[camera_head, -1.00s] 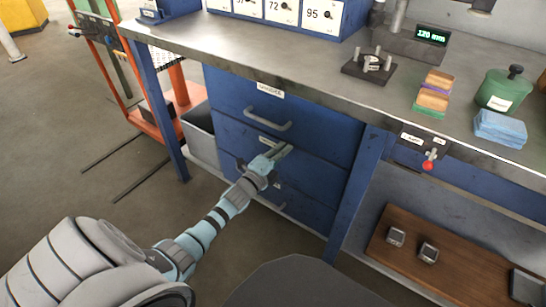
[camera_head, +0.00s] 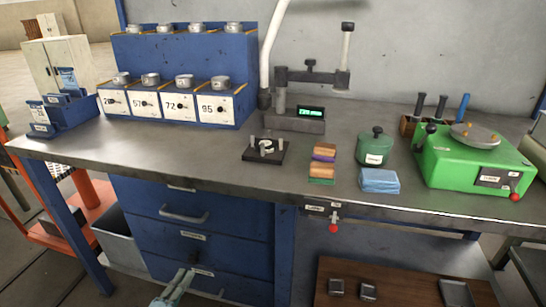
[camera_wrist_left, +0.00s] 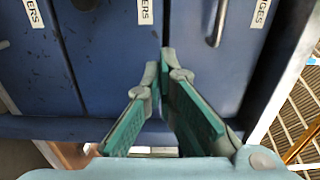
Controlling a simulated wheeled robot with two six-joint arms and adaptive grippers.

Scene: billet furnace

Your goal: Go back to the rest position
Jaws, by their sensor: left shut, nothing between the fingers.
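My left gripper (camera_head: 187,273) shows at the bottom edge of the head view, in front of the blue drawer unit (camera_head: 150,232). Most of its arm is out of the frame. In the left wrist view its green-padded fingers (camera_wrist_left: 165,62) come together at the tips, with nothing between them. Blue drawer fronts (camera_wrist_left: 105,60) with white labels and a metal handle (camera_wrist_left: 217,24) lie beyond the fingertips. I cannot tell from these views exactly how far the tips are from the drawers. My right gripper is not in view.
The workbench top (camera_head: 225,158) is above the drawers. It carries a blue numbered rack (camera_head: 185,52), a green pot (camera_head: 374,150), blue cloths (camera_head: 379,181) and a green machine (camera_head: 470,165). An orange frame (camera_head: 90,205) stands at left. A wooden board (camera_head: 405,288) lies below, right.

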